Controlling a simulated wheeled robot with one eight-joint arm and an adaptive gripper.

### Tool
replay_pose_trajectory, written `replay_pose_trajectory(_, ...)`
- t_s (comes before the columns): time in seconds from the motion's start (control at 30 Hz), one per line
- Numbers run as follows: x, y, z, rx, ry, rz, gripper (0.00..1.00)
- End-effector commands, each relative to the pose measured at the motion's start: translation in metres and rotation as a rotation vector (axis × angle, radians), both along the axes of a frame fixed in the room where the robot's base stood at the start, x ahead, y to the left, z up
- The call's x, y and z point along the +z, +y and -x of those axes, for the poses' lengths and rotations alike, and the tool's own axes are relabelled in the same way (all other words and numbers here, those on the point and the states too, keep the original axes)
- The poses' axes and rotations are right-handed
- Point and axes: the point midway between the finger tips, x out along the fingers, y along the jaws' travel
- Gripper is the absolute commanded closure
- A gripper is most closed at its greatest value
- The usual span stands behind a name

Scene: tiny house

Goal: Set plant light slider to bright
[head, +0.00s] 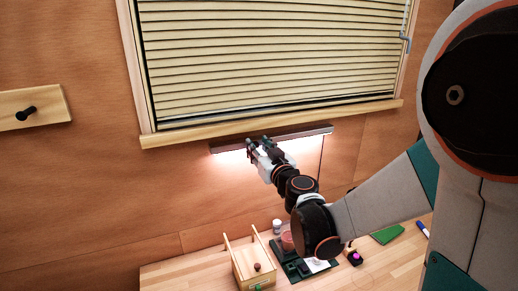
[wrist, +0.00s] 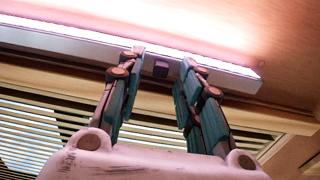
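The plant light (head: 308,134) is a long dark bar on the wall under the window sill, glowing along its lower side. In the wrist view the light bar (wrist: 60,40) runs across the top with its lit strip. A small dark slider knob (wrist: 161,69) stands out from the bar. My gripper (wrist: 163,58) is open, one finger on each side of the knob, with visible gaps between knob and fingers. In the head view my gripper (head: 258,141) is at the bar, left of its middle, and the knob is hidden there.
The window blind (head: 270,60) and wooden sill (head: 180,137) are just above the bar. A peg board (head: 48,108) is on the left wall.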

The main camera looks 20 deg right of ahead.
Motion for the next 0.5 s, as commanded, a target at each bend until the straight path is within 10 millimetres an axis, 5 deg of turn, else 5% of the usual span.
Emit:
replay_pose_trajectory(0.23, 0.0, -0.001, 0.014, -0.001, 0.0, 0.0, 0.67)
replay_pose_trajectory(0.5, 0.0, -0.005, 0.068, -0.002, 0.0, 0.0, 0.67)
